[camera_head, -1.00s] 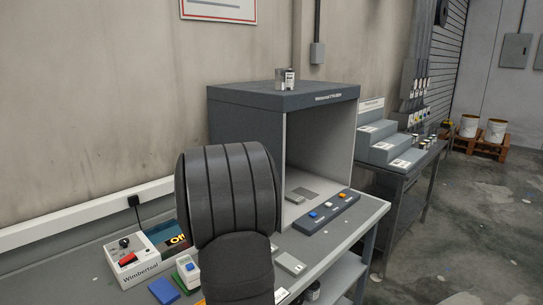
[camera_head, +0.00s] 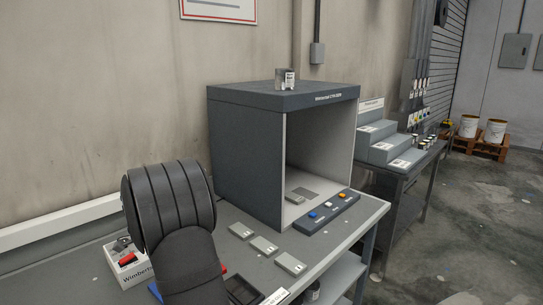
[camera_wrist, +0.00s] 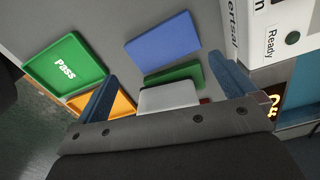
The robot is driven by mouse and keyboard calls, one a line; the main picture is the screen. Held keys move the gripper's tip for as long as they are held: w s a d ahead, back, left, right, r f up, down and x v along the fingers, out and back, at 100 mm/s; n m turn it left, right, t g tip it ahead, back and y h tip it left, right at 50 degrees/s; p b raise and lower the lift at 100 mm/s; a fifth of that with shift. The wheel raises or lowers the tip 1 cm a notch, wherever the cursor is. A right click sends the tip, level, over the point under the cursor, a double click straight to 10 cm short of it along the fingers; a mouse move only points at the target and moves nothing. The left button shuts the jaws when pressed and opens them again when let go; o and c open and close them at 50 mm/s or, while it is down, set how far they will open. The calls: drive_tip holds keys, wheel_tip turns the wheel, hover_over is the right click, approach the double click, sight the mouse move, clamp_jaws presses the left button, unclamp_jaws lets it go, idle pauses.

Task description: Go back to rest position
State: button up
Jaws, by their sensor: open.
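My gripper shows in the wrist view (camera_wrist: 166,90), with two blue fingers spread wide apart. A pale grey block (camera_wrist: 168,97) shows between the fingers, partly hidden by the gripper body; I see no finger touching it. Behind it are a green piece (camera_wrist: 177,74) and a blue slab (camera_wrist: 163,42) on the grey bench. In the head view my dark ribbed arm stands at the lower left and hides the gripper.
A green Pass tray (camera_wrist: 65,66) and an orange tray (camera_wrist: 112,105) lie left in the wrist view. Grey plates (camera_head: 264,246) lie on the bench before the grey booth (camera_head: 245,150).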

drive_tip(key=shift+f, duration=1.7)
